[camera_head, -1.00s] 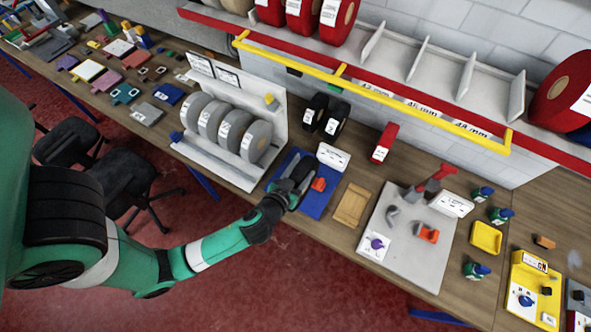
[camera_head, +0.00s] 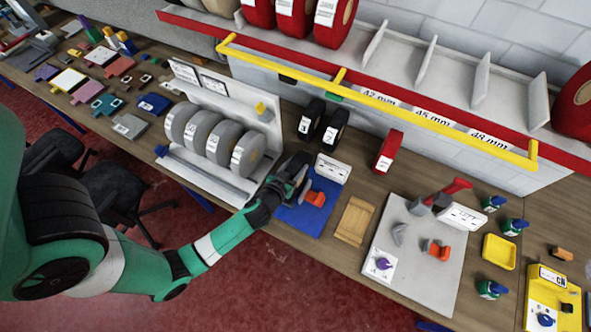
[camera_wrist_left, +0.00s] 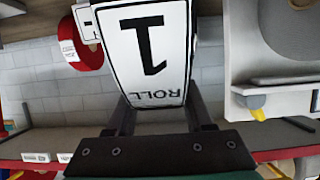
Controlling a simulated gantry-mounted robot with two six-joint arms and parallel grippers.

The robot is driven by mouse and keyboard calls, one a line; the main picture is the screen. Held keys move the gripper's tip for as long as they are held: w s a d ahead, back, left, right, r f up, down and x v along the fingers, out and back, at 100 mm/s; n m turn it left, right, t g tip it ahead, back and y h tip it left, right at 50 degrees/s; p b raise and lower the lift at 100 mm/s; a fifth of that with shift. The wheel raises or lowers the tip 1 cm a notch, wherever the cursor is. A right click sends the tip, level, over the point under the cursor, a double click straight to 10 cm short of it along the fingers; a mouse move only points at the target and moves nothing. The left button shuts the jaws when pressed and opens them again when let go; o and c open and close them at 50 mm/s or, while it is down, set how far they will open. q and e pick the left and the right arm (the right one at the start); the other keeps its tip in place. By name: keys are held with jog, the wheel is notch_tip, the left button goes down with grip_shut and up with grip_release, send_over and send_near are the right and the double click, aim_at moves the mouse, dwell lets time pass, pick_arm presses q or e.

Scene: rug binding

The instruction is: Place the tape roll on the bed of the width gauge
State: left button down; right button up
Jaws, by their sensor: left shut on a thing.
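My left gripper (camera_head: 291,176) is shut on a tape roll and holds it over the back left part of a blue plate (camera_head: 297,220). In the left wrist view the tape roll (camera_wrist_left: 150,50) shows a white label reading "ROLL 1" between the fingers; the arm hides most of it in the head view. The blue plate, which looks like the width gauge's bed, carries an orange block (camera_head: 315,198), with a white sign (camera_head: 332,168) behind it. I cannot tell whether the roll touches the plate. My right gripper is not in view.
A rack (camera_head: 200,177) with several grey rolls stands left of the gripper. A wooden block (camera_head: 354,221) and a grey board (camera_head: 427,275) with a red-handled tool lie right. A yellow rail (camera_head: 380,95) runs above.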

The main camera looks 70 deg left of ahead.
pick_arm(q)
jog(key=f, duration=0.1)
jog(key=f+b, duration=0.2)
jog(key=shift+w+a+f, duration=0.1)
jog(key=shift+a+f, duration=0.15)
jog(key=shift+f, duration=0.15)
jog(key=shift+c, duration=1.4)
grip_release()
